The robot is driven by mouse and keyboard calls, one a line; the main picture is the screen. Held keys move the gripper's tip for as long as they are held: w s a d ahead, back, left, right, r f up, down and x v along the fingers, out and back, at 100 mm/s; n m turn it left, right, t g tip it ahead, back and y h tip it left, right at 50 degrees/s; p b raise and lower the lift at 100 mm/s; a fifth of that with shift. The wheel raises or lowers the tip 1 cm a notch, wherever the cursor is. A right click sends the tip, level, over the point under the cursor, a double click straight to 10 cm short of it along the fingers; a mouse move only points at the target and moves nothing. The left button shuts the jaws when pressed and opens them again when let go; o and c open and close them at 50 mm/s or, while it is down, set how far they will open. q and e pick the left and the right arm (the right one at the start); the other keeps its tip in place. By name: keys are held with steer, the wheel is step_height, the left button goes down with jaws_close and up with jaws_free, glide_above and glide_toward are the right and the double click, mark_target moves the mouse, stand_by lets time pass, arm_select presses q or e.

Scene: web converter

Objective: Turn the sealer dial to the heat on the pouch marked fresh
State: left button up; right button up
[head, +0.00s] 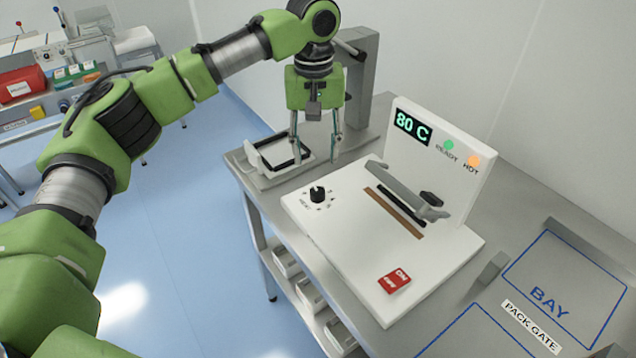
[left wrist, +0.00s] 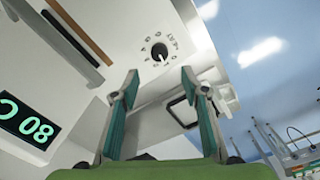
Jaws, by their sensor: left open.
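The white sealer (head: 350,240) stands on a grey bench. Its black dial (head: 317,194) sits at the left of the top plate, ringed by marks too small to read. The dial also shows in the left wrist view (left wrist: 159,51), with a pale pointer line. The display (head: 412,126) reads 80 C. My left gripper (head: 318,158) is open and empty, above and behind the dial, fingers pointing down. In the left wrist view the dial shows beyond and between the fingertips (left wrist: 160,84), apart from them. No pouch marked fresh is visible. My right gripper is not in view.
A green READY lamp (head: 448,146) and an orange HOT lamp (head: 474,161) are on the upright panel. The grey sealing lever (head: 405,190) and red ON/OFF switch (head: 395,281) are right of the dial. A blue-outlined BAY (head: 570,270) lies right.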

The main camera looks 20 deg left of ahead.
mark_target(317, 190)
arm_select(q)
step_height(317, 190, down, 4)
steer(key=shift+s+r, duration=0.1)
steer(key=f, duration=0.3)
steer(key=f+p, duration=0.1)
steer(key=f, duration=0.2)
steer(key=shift+w+d, duration=0.1)
steer(key=shift+w, duration=0.1)
steer(key=shift+f, duration=0.5)
steer(key=c, duration=1.1)
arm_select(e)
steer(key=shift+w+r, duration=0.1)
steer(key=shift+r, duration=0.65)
